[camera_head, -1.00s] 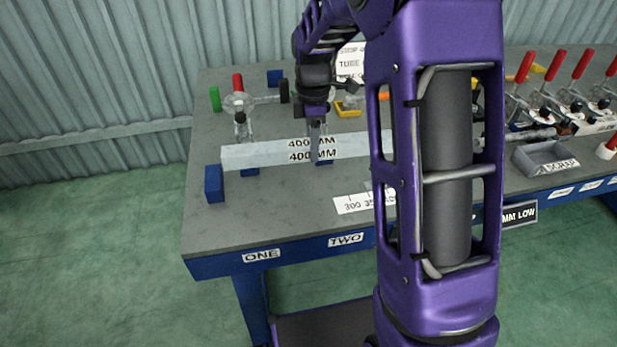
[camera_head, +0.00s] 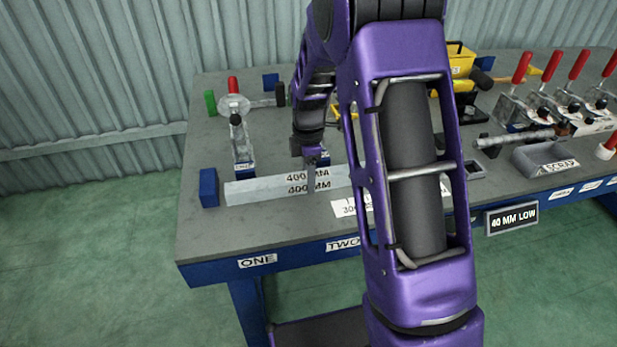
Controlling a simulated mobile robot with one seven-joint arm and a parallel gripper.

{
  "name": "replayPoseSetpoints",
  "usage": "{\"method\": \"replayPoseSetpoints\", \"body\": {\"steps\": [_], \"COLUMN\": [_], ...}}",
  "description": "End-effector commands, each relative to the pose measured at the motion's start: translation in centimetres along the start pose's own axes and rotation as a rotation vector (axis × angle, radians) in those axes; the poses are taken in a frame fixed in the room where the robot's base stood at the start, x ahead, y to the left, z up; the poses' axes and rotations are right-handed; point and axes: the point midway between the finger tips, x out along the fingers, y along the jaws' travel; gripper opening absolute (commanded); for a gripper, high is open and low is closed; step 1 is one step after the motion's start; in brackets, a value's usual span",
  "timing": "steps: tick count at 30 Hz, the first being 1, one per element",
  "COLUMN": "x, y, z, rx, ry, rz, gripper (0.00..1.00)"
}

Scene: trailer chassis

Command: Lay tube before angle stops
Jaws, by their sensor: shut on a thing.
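The tube (camera_head: 262,189) is a long pale grey square bar marked 400 MM. It lies across the left part of the bench, roughly level, and its right part is hidden behind my arm. My gripper (camera_head: 309,178) is shut on the tube near its labels. A blue block (camera_head: 208,187) stands just beyond the tube's left end, with a small gap. I cannot tell whether the tube touches the bench top.
The clamp (camera_head: 236,118) with a red handle stands behind the tube. Several red-handled clamps (camera_head: 545,88) and a grey scrap tray (camera_head: 545,157) are at the right. A scale strip (camera_head: 346,207) lies in front of the tube. The bench's front left (camera_head: 225,228) is clear.

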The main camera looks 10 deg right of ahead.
Motion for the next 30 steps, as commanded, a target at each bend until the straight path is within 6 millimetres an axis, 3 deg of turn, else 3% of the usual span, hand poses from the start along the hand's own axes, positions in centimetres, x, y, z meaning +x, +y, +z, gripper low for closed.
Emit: {"method": "replayPoseSetpoints", "body": {"steps": [9, 10, 15, 24, 30], "x": [0.1, 0.2, 0.1, -0.1, -2.8], "y": [0.1, 0.0, 0.0, 0.1, 0.1], "z": [0.0, 0.0, 0.0, 0.0, 0.0], "rx": [0.000, 0.000, 0.000, 0.000, 0.000], "ry": [0.000, 0.000, 0.000, 0.000, 0.001], "rz": [0.004, 0.001, 0.001, 0.002, 0.006], "gripper": [0.00, 0.53, 0.80, 0.80, 0.80]}}
